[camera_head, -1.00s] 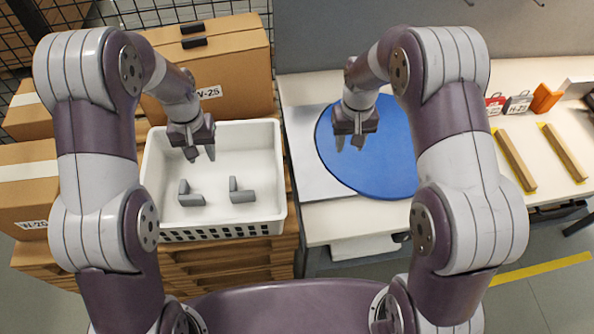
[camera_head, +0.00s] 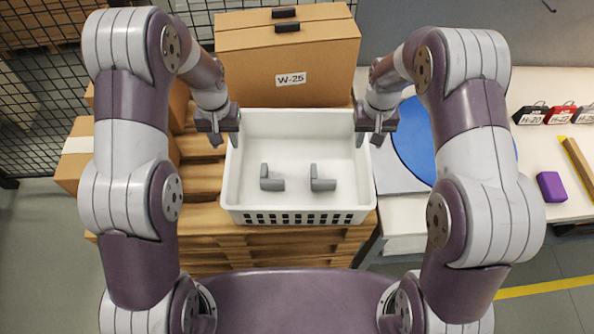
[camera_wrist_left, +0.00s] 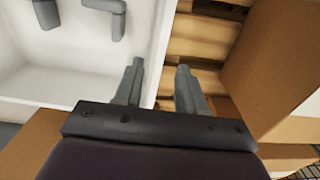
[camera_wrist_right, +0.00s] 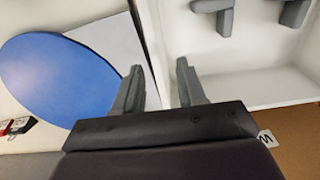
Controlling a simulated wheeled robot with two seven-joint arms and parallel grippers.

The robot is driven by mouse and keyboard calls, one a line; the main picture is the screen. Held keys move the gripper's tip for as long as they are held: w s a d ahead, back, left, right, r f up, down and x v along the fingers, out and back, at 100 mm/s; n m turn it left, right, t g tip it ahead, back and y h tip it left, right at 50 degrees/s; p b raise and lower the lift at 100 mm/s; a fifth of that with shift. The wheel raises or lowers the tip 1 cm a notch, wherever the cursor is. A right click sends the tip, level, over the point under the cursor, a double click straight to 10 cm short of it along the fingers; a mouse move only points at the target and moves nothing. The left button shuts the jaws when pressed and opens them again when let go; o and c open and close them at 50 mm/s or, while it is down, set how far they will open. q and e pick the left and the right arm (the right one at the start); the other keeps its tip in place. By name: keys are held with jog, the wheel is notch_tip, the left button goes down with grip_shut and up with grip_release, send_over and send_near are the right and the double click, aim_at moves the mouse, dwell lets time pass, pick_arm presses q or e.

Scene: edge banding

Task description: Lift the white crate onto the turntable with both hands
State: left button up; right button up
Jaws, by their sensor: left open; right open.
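The white crate (camera_head: 298,207) stands on wooden pallets with two grey L-shaped parts (camera_head: 271,178) (camera_head: 322,178) inside. The blue turntable (camera_head: 415,140) is to its right on the bench, partly hidden by my right arm. My left gripper (camera_head: 226,138) is open at the crate's left wall; in the left wrist view its fingers (camera_wrist_left: 160,85) sit on either side of the wall's rim. My right gripper (camera_head: 368,136) is open at the right wall; in the right wrist view its fingers (camera_wrist_right: 158,90) are either side of that wall's rim. Neither is shut on it.
A large cardboard box (camera_head: 290,70) marked W-25 stands right behind the crate. More boxes (camera_head: 75,155) are at the left. A grey plate (camera_head: 395,178) lies under the turntable. A purple block (camera_head: 551,187) and labelled items (camera_head: 562,114) are on the bench at the right.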

aim_at(232, 157)
pick_arm(q)
jog(key=f, duration=1)
jog(key=shift+w+d+f, duration=0.1)
jog(key=shift+d+f, duration=0.05)
jog(key=shift+d, duration=0.05)
pick_arm(e)
jog(key=f, duration=1)
jog(key=shift+d+f, duration=0.2)
pick_arm(q)
grip_shut()
pick_arm(e)
grip_shut()
pick_arm(q)
jog(key=shift+d, duration=0.15)
pick_arm(e)
jog(key=shift+w+a+r, duration=0.1)
jog(key=shift+a, duration=0.05)
